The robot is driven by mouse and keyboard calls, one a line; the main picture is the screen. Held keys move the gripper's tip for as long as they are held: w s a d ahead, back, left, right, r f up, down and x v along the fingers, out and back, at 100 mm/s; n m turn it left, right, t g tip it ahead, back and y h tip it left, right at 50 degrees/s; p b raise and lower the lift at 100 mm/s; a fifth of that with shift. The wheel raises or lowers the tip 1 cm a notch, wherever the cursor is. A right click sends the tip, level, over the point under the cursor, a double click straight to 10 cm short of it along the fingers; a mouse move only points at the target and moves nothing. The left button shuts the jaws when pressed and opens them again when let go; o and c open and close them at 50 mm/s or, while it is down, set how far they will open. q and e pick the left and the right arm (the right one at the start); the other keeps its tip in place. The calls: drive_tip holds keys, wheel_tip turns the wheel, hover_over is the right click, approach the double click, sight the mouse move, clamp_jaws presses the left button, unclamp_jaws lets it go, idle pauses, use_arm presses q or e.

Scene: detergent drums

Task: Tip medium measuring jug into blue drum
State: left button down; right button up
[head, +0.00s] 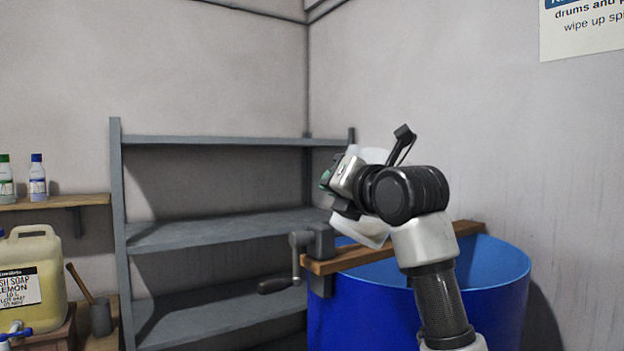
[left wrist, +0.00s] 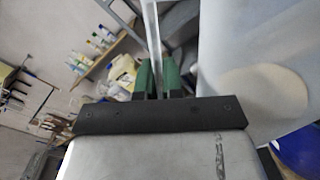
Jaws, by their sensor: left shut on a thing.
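The blue drum (head: 420,305) stands at the lower right of the head view, its mouth open upward. My left gripper (head: 327,181) is above the drum's near-left rim. Its green fingers (left wrist: 158,78) are shut on a thin upright part of the pale translucent measuring jug (left wrist: 225,55). In the head view the jug (head: 362,230) shows below and behind the gripper, over the drum's mouth, and looks tilted. My wrist hides much of it. A cream-coloured round patch shows through its wall; I cannot tell whether it is contents. My right gripper is out of view.
A wooden bar (head: 345,262) with a grey crank clamp (head: 310,243) lies across the drum's rim. Grey shelving (head: 215,232) stands empty behind. A large soap jug (head: 30,262) and bottles (head: 38,178) are at the left.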

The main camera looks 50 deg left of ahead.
use_arm(q)
drive_tip(key=shift+w+d+m+p, duration=0.3)
drive_tip(key=shift+w+m, duration=0.2)
drive_tip(key=shift+m, duration=0.1)
drive_tip(key=shift+w+d+m+p, duration=0.2)
drive_tip(key=shift+w+m+p, duration=0.1)
drive_tip(key=shift+w+m, duration=0.25)
drive_tip(key=w+m+p, duration=0.1)
drive_tip(key=w+f+m+p, duration=0.1)
drive_tip(key=w+m, duration=0.1)
drive_tip(key=shift+f, duration=0.1)
drive_tip(key=shift+w+f+m, duration=0.1)
drive_tip(key=shift+f+m, duration=0.05)
drive_tip(key=shift+m, duration=0.2)
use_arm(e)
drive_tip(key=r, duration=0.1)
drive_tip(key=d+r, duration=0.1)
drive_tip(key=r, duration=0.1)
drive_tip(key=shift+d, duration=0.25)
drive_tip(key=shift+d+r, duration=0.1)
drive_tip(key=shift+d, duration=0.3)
